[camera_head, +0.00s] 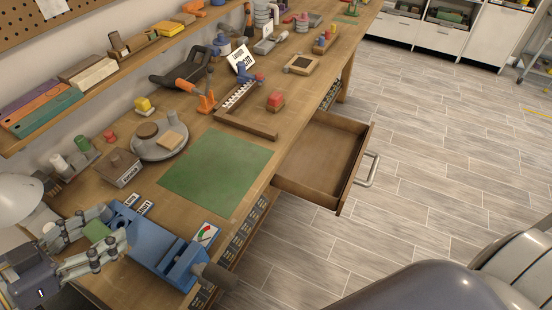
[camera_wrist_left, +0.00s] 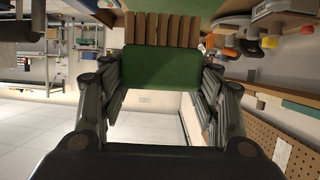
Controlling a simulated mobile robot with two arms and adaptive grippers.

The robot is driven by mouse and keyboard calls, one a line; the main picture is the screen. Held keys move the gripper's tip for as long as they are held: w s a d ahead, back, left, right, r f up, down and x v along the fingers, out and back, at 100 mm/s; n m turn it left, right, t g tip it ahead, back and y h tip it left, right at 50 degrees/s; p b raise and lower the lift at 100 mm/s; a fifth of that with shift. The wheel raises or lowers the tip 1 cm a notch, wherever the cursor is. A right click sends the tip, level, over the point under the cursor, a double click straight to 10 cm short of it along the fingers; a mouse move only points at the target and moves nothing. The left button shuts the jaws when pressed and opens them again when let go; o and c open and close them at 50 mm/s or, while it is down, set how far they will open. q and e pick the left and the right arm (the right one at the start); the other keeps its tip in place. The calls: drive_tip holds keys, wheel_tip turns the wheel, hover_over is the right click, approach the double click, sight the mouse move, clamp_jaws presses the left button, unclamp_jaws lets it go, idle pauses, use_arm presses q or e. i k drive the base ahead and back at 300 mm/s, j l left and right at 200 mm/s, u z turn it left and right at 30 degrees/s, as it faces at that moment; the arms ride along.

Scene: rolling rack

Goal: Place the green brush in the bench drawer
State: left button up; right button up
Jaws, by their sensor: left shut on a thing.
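The green brush (camera_head: 97,231) is between the fingers of my left gripper (camera_head: 112,227), at the lower left of the head view above the bench's near end. In the left wrist view the brush (camera_wrist_left: 161,70) shows a green body with a row of brown bristles, gripped between both fingers. The bench drawer (camera_head: 318,178) is pulled open on the bench's right side and looks empty. It is well to the right of my left gripper. My right gripper is in neither view.
A blue vise (camera_head: 160,240) stands right beside my left gripper. A green mat (camera_head: 216,172) lies bare on the workbench. A round grey turntable (camera_head: 158,147), a wooden tray (camera_head: 245,122) and several tools stand behind it. The floor (camera_head: 420,170) right of the drawer is clear.

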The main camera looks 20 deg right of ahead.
sight(315, 171)
drive_tip(key=l+u, duration=0.1)
drive_tip(key=l, duration=1.75)
drive_tip(key=i+l, duration=0.5)
